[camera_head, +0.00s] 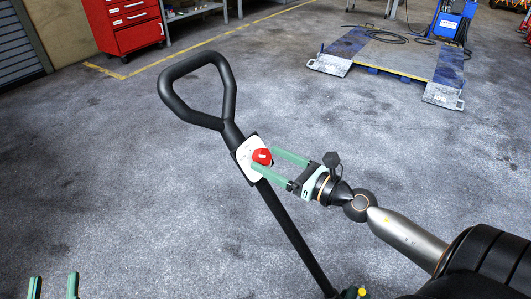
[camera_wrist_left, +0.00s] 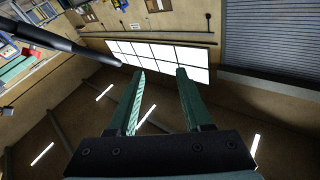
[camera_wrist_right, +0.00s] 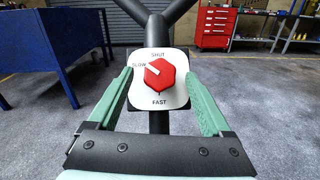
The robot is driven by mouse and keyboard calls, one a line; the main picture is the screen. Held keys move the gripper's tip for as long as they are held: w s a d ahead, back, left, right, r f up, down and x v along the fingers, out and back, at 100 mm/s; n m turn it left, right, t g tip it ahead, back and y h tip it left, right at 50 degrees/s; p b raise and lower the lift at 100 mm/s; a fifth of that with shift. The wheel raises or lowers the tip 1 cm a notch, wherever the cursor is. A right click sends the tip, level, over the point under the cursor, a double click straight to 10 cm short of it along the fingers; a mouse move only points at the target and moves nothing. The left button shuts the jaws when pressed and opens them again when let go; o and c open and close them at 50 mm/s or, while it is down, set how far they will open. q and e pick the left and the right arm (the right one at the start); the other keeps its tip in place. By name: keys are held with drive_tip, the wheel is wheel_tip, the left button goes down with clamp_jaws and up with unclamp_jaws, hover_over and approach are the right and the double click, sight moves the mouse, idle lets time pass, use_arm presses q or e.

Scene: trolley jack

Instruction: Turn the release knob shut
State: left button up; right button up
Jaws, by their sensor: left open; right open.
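The red release knob (camera_head: 262,156) sits on a white plate (camera_head: 243,151) on the jack's black handle (camera_head: 281,222). In the right wrist view, the hexagonal knob (camera_wrist_right: 166,79) has a white mark pointing toward SLOW at its left. SHUT is printed above it and FAST below. My right gripper (camera_wrist_right: 159,76) is open, its green fingers at either side of the knob with visible gaps in that view. It also shows in the head view (camera_head: 266,160). My left gripper (camera_head: 54,277) is open and empty at the lower left, away from the handle.
The handle's black loop grip (camera_head: 167,100) rises above the plate. A red tool cabinet (camera_head: 128,27) and a lift platform (camera_head: 392,60) stand further back. The grey floor around the handle is clear. A blue bench (camera_wrist_right: 50,55) shows in the right wrist view.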

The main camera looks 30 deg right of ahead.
use_arm(q)
drive_tip(key=shift+w+a+f+n+g+y+p, duration=0.1)
drive_tip(key=shift+f+n+g+y, duration=0.2)
drive_tip(key=shift+f, duration=0.6)
drive_tip(key=shift+w+f+n+g+y+p, duration=0.15)
drive_tip(key=shift+f+g, duration=0.2)
drive_tip(key=shift+f, duration=0.5)
drive_tip(key=shift+s+a+f+n+g+y+p, duration=0.15)
drive_tip(key=shift+f+g+y, duration=0.15)
drive_tip(key=shift+f, duration=0.6)
use_arm(e)
drive_tip(key=shift+x, duration=1.05)
use_arm(q)
drive_tip(key=shift+w+d, duration=0.1)
use_arm(e)
clamp_jaws()
